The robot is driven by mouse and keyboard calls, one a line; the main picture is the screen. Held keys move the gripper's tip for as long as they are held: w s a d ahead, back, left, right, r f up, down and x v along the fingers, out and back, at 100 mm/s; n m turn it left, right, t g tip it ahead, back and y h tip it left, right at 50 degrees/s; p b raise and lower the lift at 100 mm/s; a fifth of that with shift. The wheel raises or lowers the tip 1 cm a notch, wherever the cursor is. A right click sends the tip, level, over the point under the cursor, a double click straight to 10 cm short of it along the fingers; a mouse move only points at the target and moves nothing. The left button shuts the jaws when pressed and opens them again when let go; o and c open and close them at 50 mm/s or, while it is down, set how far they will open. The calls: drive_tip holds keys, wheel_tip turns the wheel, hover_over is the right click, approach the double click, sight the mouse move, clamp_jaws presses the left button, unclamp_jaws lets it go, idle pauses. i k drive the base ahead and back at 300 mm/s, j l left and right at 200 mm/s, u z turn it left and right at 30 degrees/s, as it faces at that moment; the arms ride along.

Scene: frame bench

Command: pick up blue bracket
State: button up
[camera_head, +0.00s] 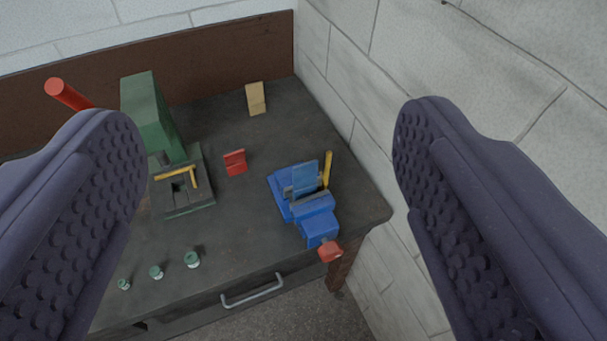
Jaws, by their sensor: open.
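The blue bracket (305,178) is a lighter blue upright plate. It stands at the jaws of a darker blue vise (318,222) on the right part of the bench; its lower part is hidden, and I cannot tell whether the jaws clamp it. My gripper (265,115) is open and empty, its two dark ridged fingers wide apart at the left and right of the view. The bracket shows between the fingers, well beyond them and apart from them.
A yellow bar (327,168) stands close beside the bracket. A red bracket (235,162) and a tan bracket (256,98) sit on the dark bench (245,225). A green machine (155,120) stands left. A block wall (480,90) borders the bench's right side.

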sight(305, 192)
drive_tip(key=i+l, duration=0.1)
drive_tip(key=i, duration=0.35)
drive_tip(key=i+l, duration=0.1)
drive_tip(key=i, duration=0.35)
drive_tip(key=i+l, duration=0.1)
drive_tip(key=i, duration=0.3)
drive_tip(key=u, duration=0.05)
